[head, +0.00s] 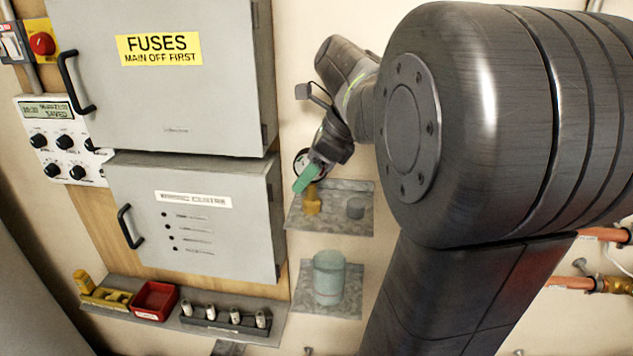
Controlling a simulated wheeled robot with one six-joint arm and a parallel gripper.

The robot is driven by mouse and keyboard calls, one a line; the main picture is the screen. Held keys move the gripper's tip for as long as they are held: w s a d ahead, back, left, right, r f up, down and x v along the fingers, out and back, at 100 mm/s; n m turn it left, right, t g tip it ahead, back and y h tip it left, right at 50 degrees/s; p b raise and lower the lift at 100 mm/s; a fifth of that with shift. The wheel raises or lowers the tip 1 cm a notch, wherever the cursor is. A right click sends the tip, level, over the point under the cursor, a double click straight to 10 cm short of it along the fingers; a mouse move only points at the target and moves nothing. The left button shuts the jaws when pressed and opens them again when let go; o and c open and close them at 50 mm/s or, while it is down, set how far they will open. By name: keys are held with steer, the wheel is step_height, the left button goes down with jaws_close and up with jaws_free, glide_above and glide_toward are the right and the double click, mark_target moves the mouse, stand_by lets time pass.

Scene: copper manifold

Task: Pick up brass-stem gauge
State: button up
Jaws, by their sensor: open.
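The brass-stem gauge stands on a small grey metal shelf (335,222) to the right of the lower cabinet. Its yellow brass stem (312,204) shows on the shelf. A dark-rimmed round face (300,160) shows above it, partly hidden by my gripper. My gripper (304,184), with green fingers, is open right at the gauge, in front of its upper part. I cannot tell from this view whether the fingers touch it or stand around it.
A translucent greenish cup (328,276) stands on the shelf below. Grey cabinets (195,215) border the left. A lower ledge holds a red bin (154,301) and several small fittings. Copper pipes (570,282) are at right.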

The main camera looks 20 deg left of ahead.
jaws_close()
stand_by(0.3)
